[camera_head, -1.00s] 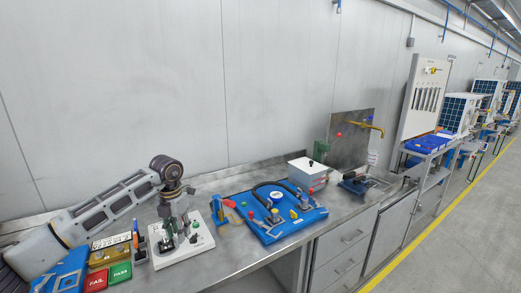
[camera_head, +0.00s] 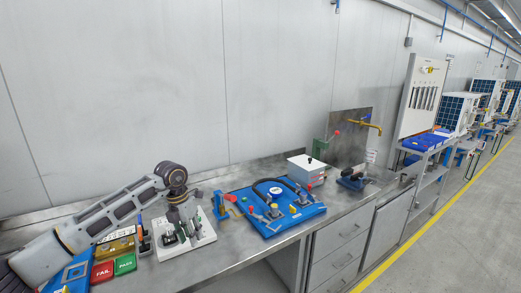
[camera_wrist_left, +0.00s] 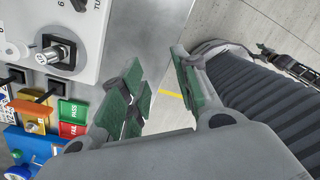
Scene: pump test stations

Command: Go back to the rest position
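My left gripper (camera_head: 184,232) hangs in front of the white test station (camera_head: 205,236) on the bench and hides part of it. In the left wrist view its green-padded fingers (camera_wrist_left: 160,95) stand apart with nothing between them; floor shows through the gap. The white station's panel (camera_wrist_left: 95,45) with a metal fitting (camera_wrist_left: 60,52) is left of the fingers there. The right gripper is not in the head view. A dark jointed part with a green tip (camera_wrist_left: 262,47) at the wrist view's upper right may be it; its state is unclear.
Red FAIL (camera_head: 103,272) and green PASS (camera_head: 125,264) blocks lie left of the station. A blue fixture tray (camera_head: 275,228) with a black hose and a grey box (camera_head: 307,168) stand to the right. Drawers (camera_head: 340,243) front the bench. The floor aisle (camera_head: 470,230) at right is clear.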

